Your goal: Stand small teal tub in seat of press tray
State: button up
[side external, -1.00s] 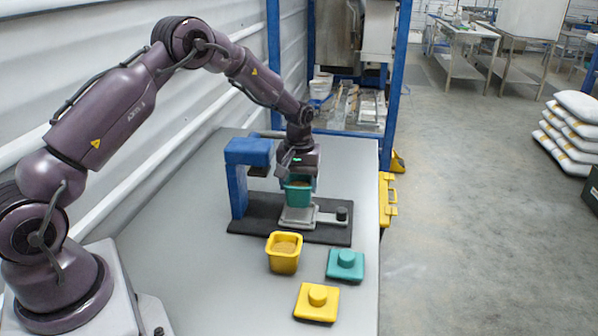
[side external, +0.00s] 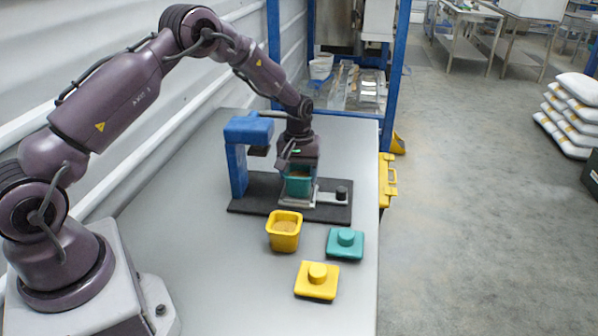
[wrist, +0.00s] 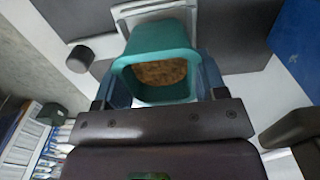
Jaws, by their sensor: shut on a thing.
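The small teal tub (side external: 298,186) holds brown material and is upright in my gripper (side external: 299,178), at the grey press tray (side external: 325,198). In the wrist view the tub (wrist: 158,48) sits between the two fingers of my gripper (wrist: 160,82), which are shut on it. The pale tray (wrist: 140,12) shows behind and beneath the tub. The tub's base and the tray's seat are hidden, so I cannot tell whether the base touches the seat.
The blue press frame (side external: 237,160) stands on a dark base plate (side external: 262,192) left of the tub. A filled yellow tub (side external: 284,232), a teal lid (side external: 345,243) and a yellow lid (side external: 317,281) sit in front.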

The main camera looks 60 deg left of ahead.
jog(key=shift+f, duration=0.3)
dwell(0.4)
jog(key=o, duration=0.9)
jog(key=shift+r, duration=3.75)
